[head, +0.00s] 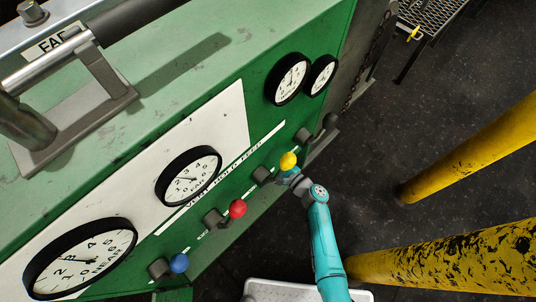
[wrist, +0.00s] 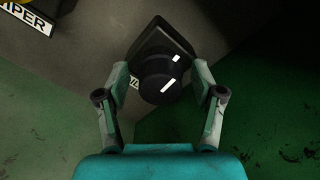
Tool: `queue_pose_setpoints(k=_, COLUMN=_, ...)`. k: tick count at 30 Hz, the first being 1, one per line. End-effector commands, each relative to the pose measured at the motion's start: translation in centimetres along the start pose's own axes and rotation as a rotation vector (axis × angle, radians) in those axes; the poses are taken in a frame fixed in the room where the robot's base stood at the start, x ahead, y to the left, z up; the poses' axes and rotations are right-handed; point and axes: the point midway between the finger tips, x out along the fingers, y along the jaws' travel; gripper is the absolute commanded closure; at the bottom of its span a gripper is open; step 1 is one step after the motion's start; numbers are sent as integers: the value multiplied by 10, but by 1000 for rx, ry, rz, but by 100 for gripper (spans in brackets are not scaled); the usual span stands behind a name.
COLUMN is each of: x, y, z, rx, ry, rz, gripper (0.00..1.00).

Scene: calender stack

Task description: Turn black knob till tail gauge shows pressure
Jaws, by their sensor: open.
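A round black knob (wrist: 157,85) with white marks on its face sits on a dark angular block (wrist: 160,40) in the wrist view. My gripper (wrist: 160,74) is open, with one finger on each side of the knob; I cannot tell whether they touch it. In the head view my gripper (head: 291,176) is low by the panel's right part, partly hidden near a yellow ball knob, and the black knob cannot be made out there. Two small gauges (head: 288,79) (head: 322,75) stand on the upper right panel; which is the tail gauge and their readings are too small to tell.
Blue (head: 180,263), red (head: 238,209) and yellow (head: 288,161) ball levers line the green panel, close to my arm. Two larger gauges, far (head: 188,176) and near (head: 82,258), sit left. Yellow posts (head: 470,150) stand right; dark floor lies between.

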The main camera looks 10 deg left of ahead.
Motion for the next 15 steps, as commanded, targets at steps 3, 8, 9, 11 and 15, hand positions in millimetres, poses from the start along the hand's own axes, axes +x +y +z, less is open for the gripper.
queue_pose_setpoints(k=3, x=0, y=0, z=0, rx=0, ry=0, rz=0, gripper=32)
queue_pose_setpoints(k=8, x=0, y=0, z=0, rx=0, ry=0, rz=0, gripper=62)
queue_pose_setpoints(k=9, x=0, y=0, z=0, rx=0, ry=0, rz=0, gripper=72)
queue_pose_setpoints(k=11, x=0, y=0, z=0, rx=0, ry=0, rz=0, gripper=87)
queue_pose_setpoints(k=15, x=0, y=0, z=0, rx=4, ry=0, rz=0, gripper=93)
